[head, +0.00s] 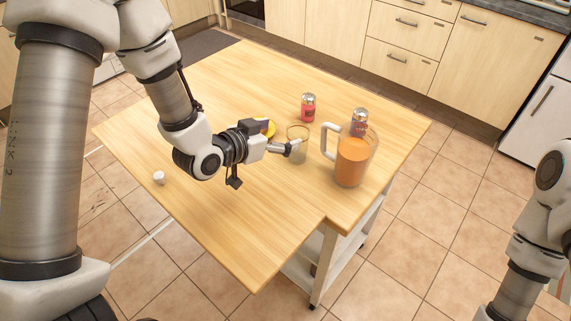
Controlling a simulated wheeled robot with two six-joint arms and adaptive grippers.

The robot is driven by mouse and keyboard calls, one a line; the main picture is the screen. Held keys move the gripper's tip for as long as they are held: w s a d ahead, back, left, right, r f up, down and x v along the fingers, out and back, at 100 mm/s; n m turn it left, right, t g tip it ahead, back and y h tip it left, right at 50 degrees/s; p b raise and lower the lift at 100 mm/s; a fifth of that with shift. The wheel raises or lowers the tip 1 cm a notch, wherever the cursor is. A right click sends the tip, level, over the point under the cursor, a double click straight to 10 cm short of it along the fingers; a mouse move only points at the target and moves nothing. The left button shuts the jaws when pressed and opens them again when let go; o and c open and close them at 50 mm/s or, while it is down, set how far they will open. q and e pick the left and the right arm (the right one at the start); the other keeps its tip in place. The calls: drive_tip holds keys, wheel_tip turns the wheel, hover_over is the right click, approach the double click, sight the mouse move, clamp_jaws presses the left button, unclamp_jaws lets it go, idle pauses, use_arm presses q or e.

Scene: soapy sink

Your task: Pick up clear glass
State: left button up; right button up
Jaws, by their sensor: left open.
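A clear glass (299,151) stands upright on the wooden table, right of the middle. My left gripper (294,149) reaches in from the left, and its fingertips are at the glass's left side. From this view I cannot tell whether the fingers go around the glass or only overlap it in the picture. The left gripper is open. My right arm shows at the right edge, but its gripper is out of view.
A pitcher of orange drink (352,160) stands right of the glass. A yellow object (268,128) is partly hidden by my gripper. A small white object (159,177) lies left. The table's (235,235) front is clear.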

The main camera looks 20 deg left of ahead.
sight(305, 127)
use_arm(q)
drive_tip(key=p+x, duration=0.2)
drive_tip(key=x, duration=0.5)
drive_tip(key=shift+a+f, duration=0.15)
drive_tip(key=shift+w+d+f, duration=0.15)
drive_tip(key=shift+w+d, duration=0.05)
drive_tip(key=shift+w, duration=0.05)
drive_tip(key=shift+a+f, duration=0.1)
drive_tip(key=shift+f, duration=0.05)
clamp_jaws()
drive_tip(key=shift+w, duration=0.1)
